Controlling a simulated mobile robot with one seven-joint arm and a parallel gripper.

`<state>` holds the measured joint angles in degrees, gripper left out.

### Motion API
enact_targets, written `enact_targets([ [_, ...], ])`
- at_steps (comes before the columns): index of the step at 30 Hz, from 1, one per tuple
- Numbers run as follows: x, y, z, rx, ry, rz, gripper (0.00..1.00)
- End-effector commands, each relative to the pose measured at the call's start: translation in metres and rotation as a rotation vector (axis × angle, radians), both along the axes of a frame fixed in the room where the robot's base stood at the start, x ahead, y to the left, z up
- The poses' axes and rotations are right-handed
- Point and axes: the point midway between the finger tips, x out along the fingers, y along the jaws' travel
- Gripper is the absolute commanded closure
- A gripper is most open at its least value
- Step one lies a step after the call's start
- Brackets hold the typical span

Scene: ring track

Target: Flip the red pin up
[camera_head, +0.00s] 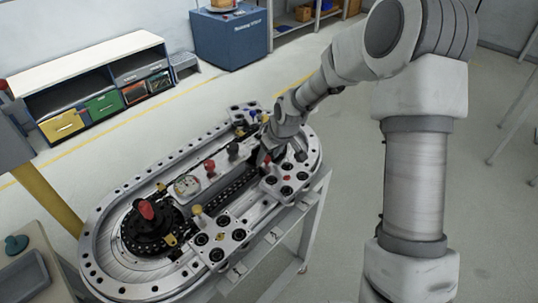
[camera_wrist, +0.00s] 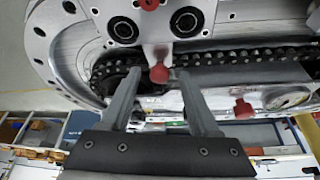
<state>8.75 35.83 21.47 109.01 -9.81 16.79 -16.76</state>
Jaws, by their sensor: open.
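A red pin (camera_wrist: 159,73) with a rounded end shows in the wrist view, at the edge of a light metal plate (camera_wrist: 158,38) beside the chain. My gripper (camera_wrist: 157,78) is open, with one finger on each side of this pin and gaps between. I cannot tell whether a finger touches it. In the head view my gripper (camera_head: 263,157) is low over the right part of the ring track (camera_head: 98,225) and seems to hide this pin.
Another red knob (camera_wrist: 243,108) is to the right in the wrist view, and a red part (camera_wrist: 149,4) is at the top edge. A black chain (camera_wrist: 220,55) runs alongside.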

Motion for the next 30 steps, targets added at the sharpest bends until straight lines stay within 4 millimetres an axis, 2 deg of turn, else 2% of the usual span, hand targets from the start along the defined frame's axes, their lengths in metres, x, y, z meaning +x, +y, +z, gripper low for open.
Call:
enact_targets([
  [6, 0.0003, -0.0001, 0.0, 0.0, -0.001, 0.0, 0.38],
  [7, 0.0003, -0.0001, 0.0, 0.0, -0.001, 0.0, 0.42],
  [15, 0.0003, -0.0002, 0.0002, 0.0, -0.001, 0.0, 0.9],
  [17, 0.0003, -0.0003, 0.0003, 0.0, -0.001, 0.0, 1.0],
  [30, 0.0003, -0.0003, 0.0004, 0.0, -0.001, 0.0, 1.0],
])
